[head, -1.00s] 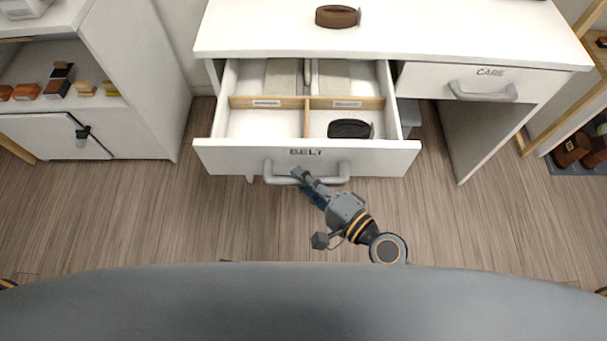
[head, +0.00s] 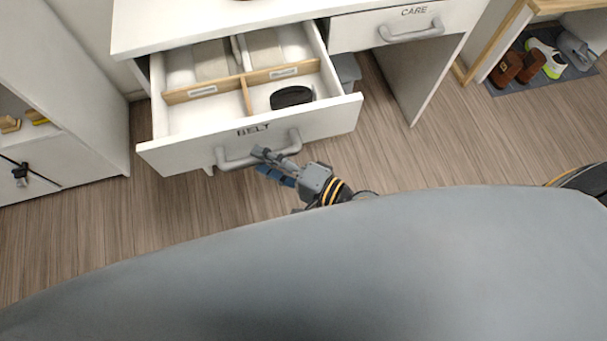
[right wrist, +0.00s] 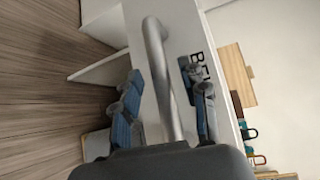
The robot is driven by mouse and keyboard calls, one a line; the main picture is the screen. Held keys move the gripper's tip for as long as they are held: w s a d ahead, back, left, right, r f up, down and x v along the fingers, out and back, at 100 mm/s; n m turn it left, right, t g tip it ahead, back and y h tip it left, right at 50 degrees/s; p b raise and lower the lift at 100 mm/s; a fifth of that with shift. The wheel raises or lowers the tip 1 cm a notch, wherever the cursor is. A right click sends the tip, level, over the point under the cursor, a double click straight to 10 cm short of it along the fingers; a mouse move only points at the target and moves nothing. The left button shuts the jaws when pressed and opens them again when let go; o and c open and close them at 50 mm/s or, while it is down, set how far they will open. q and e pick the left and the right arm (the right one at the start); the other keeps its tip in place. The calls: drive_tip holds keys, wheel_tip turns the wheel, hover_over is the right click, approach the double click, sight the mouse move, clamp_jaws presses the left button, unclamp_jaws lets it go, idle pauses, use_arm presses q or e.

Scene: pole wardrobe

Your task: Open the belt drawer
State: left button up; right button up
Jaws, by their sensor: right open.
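The belt drawer (head: 190,152), a white front marked BELT, is pulled well out of the white desk. Its interior shows, with wooden dividers (head: 247,95) and a dark rolled belt (head: 291,97) in the near right compartment. My right gripper (head: 265,163) is at the grey bar handle (head: 237,161) on the drawer's front. In the right wrist view the handle (right wrist: 158,75) runs between the two spread fingers (right wrist: 165,105), with gaps visible beside it. The gripper is open. My left gripper is not in view.
The care drawer (head: 365,30) is shut at the upper right. A white cabinet (head: 55,90) stands at the left. A shoe mat (head: 540,70) with shoes lies at the right. Wooden floor (head: 180,220) is clear before the drawer.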

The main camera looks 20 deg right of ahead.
drive_tip(key=v, duration=1)
idle(0.4)
drive_tip(key=s+d+f+n+g+h, duration=0.2)
drive_tip(key=d+f+n+g+h, duration=0.15)
drive_tip(key=f, duration=0.85)
drive_tip(key=s+d+f+n+g+h, duration=0.25)
drive_tip(key=d+f+n+h, duration=0.2)
drive_tip(key=f, duration=0.75)
drive_tip(key=s+d+f+n+g+h, duration=0.1)
drive_tip(key=d+f+n+g+h, duration=0.25)
drive_tip(key=f, duration=0.85)
use_arm(q)
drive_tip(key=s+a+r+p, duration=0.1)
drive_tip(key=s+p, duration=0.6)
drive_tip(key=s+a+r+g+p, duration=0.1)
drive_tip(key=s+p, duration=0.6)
drive_tip(key=p, duration=0.1)
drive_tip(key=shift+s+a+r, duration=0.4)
use_arm(e)
drive_tip(key=s+d+r, duration=0.1)
drive_tip(key=s+d, duration=0.1)
drive_tip(key=s, duration=0.5)
drive_tip(key=s+d+r+n+g, duration=0.1)
drive_tip(key=s+d, duration=0.1)
drive_tip(key=s, duration=0.6)
drive_tip(key=shift+s, duration=0.3)
